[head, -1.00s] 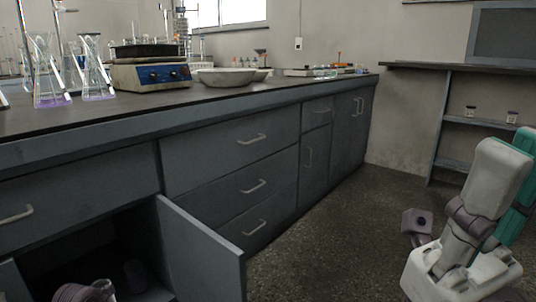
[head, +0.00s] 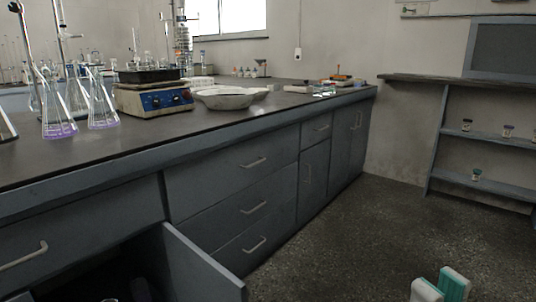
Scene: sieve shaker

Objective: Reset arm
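My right gripper (head: 440,286) shows only as two white and teal finger ends at the bottom edge, right of the middle, over the bare floor. The finger ends are close together. The rest of it is cut off by the frame, and I cannot tell if they touch or hold anything. My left gripper is not in view. The lab bench (head: 60,160) runs along the left, with an open cabinet door (head: 205,265) at the bottom. The dark cabinet interior holds something too dim to make out.
Flasks with purple liquid (head: 58,125) and a hot plate device (head: 152,98) stand on the bench, with a white bowl (head: 225,100) beside it. A shelf unit (head: 480,140) with small jars stands at the right wall. The floor (head: 370,240) between is clear.

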